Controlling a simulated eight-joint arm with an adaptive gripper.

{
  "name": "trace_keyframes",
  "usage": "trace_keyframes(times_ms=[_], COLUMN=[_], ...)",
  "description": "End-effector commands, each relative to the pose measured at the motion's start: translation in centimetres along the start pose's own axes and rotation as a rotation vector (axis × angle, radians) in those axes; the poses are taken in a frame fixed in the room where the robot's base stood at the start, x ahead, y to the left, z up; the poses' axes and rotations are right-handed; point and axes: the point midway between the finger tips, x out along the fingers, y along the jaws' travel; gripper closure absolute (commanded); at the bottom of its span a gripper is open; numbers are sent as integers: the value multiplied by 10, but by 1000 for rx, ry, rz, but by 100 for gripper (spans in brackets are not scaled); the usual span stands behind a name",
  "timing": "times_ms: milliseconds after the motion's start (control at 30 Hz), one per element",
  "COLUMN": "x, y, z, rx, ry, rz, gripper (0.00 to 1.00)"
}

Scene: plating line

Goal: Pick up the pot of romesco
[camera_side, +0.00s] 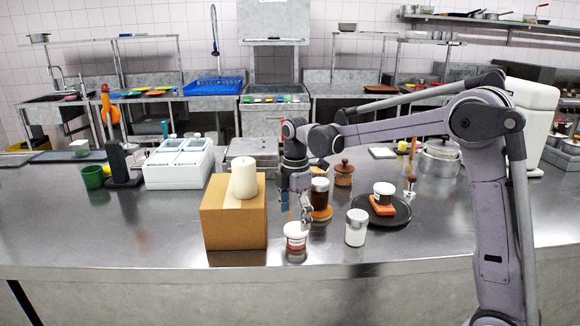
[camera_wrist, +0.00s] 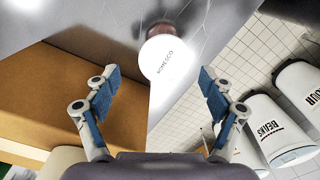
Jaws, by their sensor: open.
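The pot of romesco (camera_side: 295,236) is a small jar with a white lid and reddish contents. It stands upright near the front edge of the steel counter, just right of the cardboard box. In the wrist view its round white lid (camera_wrist: 165,60), lettered ROMESCO, shows ahead of the fingers, slightly right of centre. My gripper (camera_side: 307,214) is open and empty, pointing down just above and behind the pot. In the wrist view my gripper (camera_wrist: 159,82) has its blue-padded fingers spread wide, with the lid beyond their tips and no contact visible.
The cardboard box (camera_side: 234,222) bears a cream candle (camera_side: 244,178) close on the left. A dark jar (camera_side: 319,192) stands behind my gripper. A black plate (camera_side: 402,217) holds another jar. The counter's front left is clear.

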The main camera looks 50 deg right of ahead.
Motion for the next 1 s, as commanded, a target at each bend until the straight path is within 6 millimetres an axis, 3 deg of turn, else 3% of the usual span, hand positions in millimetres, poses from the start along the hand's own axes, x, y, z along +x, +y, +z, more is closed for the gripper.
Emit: trace_keyframes(times_ms=[333, 667, 833, 867, 1000], x=[41, 46, 46, 46, 46], y=[-6, -6, -6, -6, -6], z=[-3, -3, -3, -3, -3], rx=[1, 1, 1, 1, 1], ry=[0, 0, 0, 0, 0], rz=[1, 1, 1, 1, 1], gripper=[18, 18, 67, 71, 72])
